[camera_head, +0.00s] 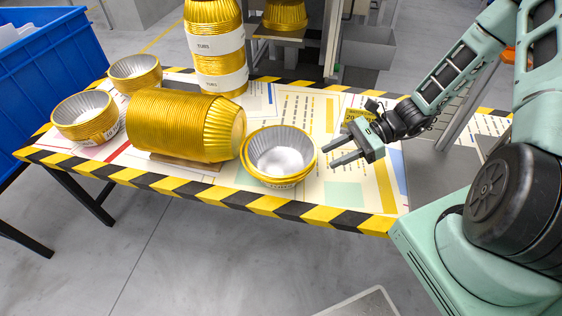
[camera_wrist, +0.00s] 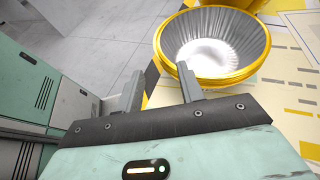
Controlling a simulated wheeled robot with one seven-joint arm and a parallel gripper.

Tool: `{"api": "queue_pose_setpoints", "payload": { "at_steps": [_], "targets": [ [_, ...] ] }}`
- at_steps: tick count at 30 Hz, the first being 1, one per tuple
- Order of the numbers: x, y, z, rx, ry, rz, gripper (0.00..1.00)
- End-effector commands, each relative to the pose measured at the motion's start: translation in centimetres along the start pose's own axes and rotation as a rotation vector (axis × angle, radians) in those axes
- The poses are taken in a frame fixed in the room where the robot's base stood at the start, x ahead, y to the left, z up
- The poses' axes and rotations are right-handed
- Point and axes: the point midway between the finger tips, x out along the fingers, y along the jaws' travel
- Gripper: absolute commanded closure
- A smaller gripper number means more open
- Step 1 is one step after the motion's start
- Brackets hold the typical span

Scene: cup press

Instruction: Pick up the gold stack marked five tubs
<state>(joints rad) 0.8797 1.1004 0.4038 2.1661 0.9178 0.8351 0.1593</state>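A short gold stack of tubs with a silver inside (camera_head: 282,160) stands mouth up near the table's front edge. Another short stack (camera_head: 85,118) with a white label stands at the left, and a third (camera_head: 135,74) behind it. The counts on their labels are too small to read, so I cannot tell which is marked five. My gripper (camera_head: 326,155) is open and empty, just right of the front stack, fingers pointing at it. In the wrist view, the open fingers (camera_wrist: 158,75) are close to the rim of that stack (camera_wrist: 213,45); contact is unclear.
A long gold stack (camera_head: 185,122) lies on its side left of the front stack. A tall upright stack (camera_head: 215,50) with white labels stands behind. The table (camera_head: 350,216) has a striped edge. A blue bin (camera_head: 50,62) is at the far left, a machine behind.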

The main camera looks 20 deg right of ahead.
Motion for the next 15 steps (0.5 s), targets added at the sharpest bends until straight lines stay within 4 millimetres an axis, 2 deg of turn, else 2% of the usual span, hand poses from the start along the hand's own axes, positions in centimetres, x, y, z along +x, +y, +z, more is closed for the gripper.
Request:
{"api": "queue_pose_setpoints", "payload": {
  "at_steps": [1,6,15],
  "targets": [
    [1.2,0.1,0.0,0.001,-0.003,0.004,0.62],
    [4.3,0.1,0.0,0.001,-0.002,0.004,0.62],
    [6.7,0.1,0.1,0.000,0.000,0.003,0.62]
  ]
}}
